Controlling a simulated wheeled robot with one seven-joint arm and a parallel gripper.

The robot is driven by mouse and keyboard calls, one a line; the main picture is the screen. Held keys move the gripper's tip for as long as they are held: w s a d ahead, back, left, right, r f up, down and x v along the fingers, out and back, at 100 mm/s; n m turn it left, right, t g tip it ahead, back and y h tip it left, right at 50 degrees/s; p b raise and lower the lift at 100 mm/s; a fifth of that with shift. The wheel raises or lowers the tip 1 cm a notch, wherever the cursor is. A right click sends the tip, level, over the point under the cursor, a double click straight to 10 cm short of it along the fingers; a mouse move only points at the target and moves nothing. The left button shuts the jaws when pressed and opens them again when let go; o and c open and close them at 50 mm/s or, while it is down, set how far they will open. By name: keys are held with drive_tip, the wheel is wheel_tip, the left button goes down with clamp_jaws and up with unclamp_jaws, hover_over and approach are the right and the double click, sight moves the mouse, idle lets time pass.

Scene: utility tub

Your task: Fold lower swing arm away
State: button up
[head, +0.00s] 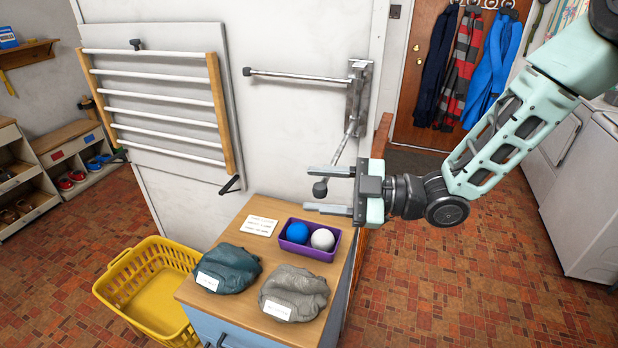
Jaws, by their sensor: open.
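A metal wall bracket (358,92) on the white wall carries two swing arms. The upper swing arm (300,76) lies along the wall toward the left, with a dark tip at its end. The lower swing arm (343,146) sticks out from the wall toward the front, with a dark round knob (320,189) at its end. My gripper (318,190) points left, and its fingers are open. The knob appears between the two fingers in this view. I cannot tell whether either finger touches it.
Below stands a wooden-topped cabinet (258,211) with a purple tray (328,253) of two balls and two cloth bundles. A yellow basket (150,285) stands left of it. A drying rack (160,105) hangs on the wall.

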drive_tip(key=shift+w+a, duration=0.15)
drive_tip(key=shift+a, duration=1)
clamp_jaws()
drive_tip(key=shift+f, duration=0.1)
